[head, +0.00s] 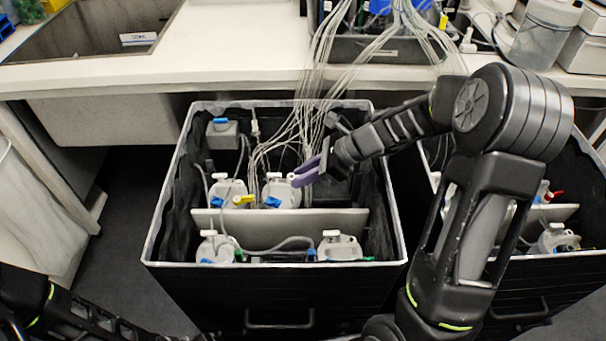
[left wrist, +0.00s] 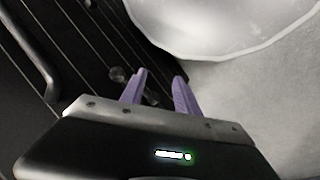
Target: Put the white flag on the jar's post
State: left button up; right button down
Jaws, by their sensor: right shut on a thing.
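My right gripper (head: 300,176) reaches into the middle black bin from the right, its purple fingers shut on a small white flag (head: 291,176). The flag is mostly hidden by the fingers. It is at the upper right of the back jar (head: 285,193), which has a white top and a blue clip. I cannot tell whether the flag touches that jar's post. My left gripper (left wrist: 160,75) is open and empty in the left wrist view. It is out of sight in the head view.
The middle bin (head: 160,215) holds several jars, a grey divider (head: 285,228) and a bundle of thin tubes (head: 307,95) rising to the bench (head: 230,60). Another bin (head: 545,265) stands to the right. A white bag (left wrist: 215,25) is near my left gripper.

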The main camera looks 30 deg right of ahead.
jog(key=shift+f, duration=0.15)
notch_tip(320, 180, down, 6)
jog(key=b, duration=0.5)
jog(key=shift+b, duration=0.35)
jog(key=shift+r+p, duration=0.2)
jog(key=shift+p, duration=0.1)
dwell(0.7)
jog(key=shift+f+b, duration=0.5)
jog(key=shift+f, duration=0.15)
dwell(0.3)
jog(key=shift+s+f, duration=0.1)
jog(key=shift+f, duration=0.1)
